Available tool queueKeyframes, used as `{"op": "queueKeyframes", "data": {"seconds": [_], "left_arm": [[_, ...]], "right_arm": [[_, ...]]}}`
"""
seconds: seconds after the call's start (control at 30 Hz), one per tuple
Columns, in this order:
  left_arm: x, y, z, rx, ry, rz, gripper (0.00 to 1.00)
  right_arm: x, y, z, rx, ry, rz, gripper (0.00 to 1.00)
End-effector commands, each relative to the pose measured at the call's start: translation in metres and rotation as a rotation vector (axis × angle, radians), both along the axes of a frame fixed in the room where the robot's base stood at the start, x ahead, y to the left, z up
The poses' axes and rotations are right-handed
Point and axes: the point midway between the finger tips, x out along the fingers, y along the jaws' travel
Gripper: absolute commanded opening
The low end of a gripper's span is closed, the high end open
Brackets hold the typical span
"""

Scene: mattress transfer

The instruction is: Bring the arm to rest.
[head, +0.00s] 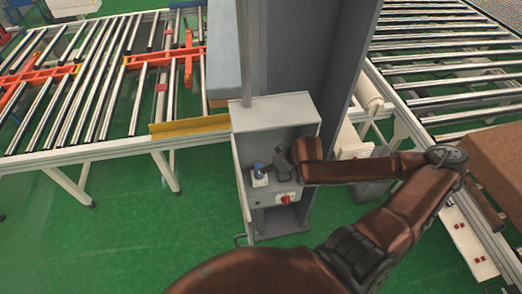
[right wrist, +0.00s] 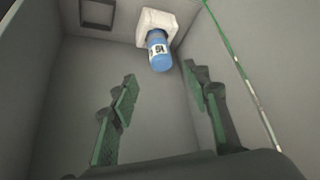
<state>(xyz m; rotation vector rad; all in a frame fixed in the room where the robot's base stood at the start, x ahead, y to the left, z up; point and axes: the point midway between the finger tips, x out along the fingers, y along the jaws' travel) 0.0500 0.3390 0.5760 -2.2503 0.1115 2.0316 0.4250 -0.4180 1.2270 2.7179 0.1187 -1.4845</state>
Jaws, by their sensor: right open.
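My right arm (head: 405,205) reaches from the bottom, bends at the right and comes back left to a grey control box. My right gripper (head: 279,165) is inside the open front of the box, beside a blue knob (head: 259,170) on a white base. In the right wrist view the right gripper (right wrist: 162,84) is open, its two dark green fingers apart with nothing between them. The blue knob (right wrist: 160,52) with a white label lies beyond the fingertips, apart from them. My left gripper is not in view.
The grey control box (head: 272,112) stands against a grey column (head: 325,50) and has a red switch (head: 286,199). Roller conveyors lie left (head: 115,85) and right (head: 440,60). A brown block (head: 495,150) is at the right edge. Green floor (head: 120,240) is clear at lower left.

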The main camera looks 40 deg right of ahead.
Motion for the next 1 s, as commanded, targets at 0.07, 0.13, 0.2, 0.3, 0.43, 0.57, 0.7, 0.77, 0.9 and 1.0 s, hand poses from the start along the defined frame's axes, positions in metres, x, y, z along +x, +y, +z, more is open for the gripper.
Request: {"op": "queueKeyframes", "data": {"seconds": [0.07, 0.13, 0.2, 0.3, 0.43, 0.57, 0.7, 0.77, 0.9, 1.0], "left_arm": [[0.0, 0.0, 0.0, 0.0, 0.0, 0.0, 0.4], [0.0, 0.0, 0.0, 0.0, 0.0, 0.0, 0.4], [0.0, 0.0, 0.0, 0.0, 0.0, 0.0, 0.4], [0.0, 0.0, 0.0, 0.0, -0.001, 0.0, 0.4], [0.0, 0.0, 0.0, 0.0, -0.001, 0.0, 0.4], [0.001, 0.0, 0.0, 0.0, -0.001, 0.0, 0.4], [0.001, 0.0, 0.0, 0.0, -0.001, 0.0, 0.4], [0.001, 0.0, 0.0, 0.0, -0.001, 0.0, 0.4], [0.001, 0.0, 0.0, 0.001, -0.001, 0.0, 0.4], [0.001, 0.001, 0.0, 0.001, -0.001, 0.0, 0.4]], "right_arm": [[0.0, 0.0, 0.0, 0.0, 0.0, 0.0, 0.43], [0.0, 0.0, 0.0, 0.0, 0.0, 0.0, 0.43], [0.0, 0.0, 0.0, 0.0, 0.0, 0.0, 0.43], [-0.001, 0.0, -0.003, 0.001, -0.001, -0.001, 0.43], [-0.008, 0.0, -0.017, -0.001, -0.007, 0.003, 0.43], [-0.021, 0.001, -0.041, -0.015, -0.016, 0.004, 0.43], [-0.04, 0.003, -0.067, -0.041, -0.016, -0.003, 0.43], [-0.049, 0.004, -0.079, -0.052, -0.009, -0.007, 0.43], [-0.072, 0.01, -0.104, -0.074, 0.017, -0.026, 0.43], [-0.09, 0.017, -0.121, -0.087, 0.047, -0.044, 0.43]]}}
